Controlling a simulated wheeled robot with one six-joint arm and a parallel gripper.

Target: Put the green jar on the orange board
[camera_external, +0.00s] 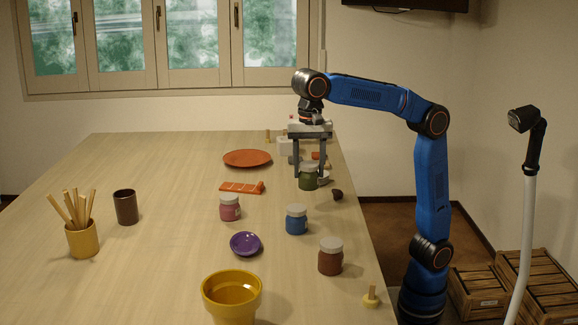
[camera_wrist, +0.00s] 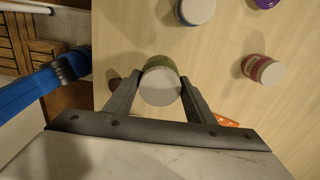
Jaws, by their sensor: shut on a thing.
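The green jar (camera_external: 308,181) has a pale lid and stands upright at the right side of the table. My gripper (camera_external: 309,172) points down and is shut on it, one finger on each side. In the wrist view the jar (camera_wrist: 163,62) sits between my fingertips (camera_wrist: 161,77), its lid facing the camera. I cannot tell whether its base touches the table. The orange board (camera_external: 240,187) is a small flat strip with pale marks, lying left of the jar. Part of it shows in the wrist view (camera_wrist: 226,122) behind my gripper.
A pink jar (camera_external: 230,208), a blue jar (camera_external: 296,221) and a brown jar (camera_external: 330,258) stand nearer the camera. An orange plate (camera_external: 247,158) lies behind the board. A small dark object (camera_external: 337,194) is right of the green jar.

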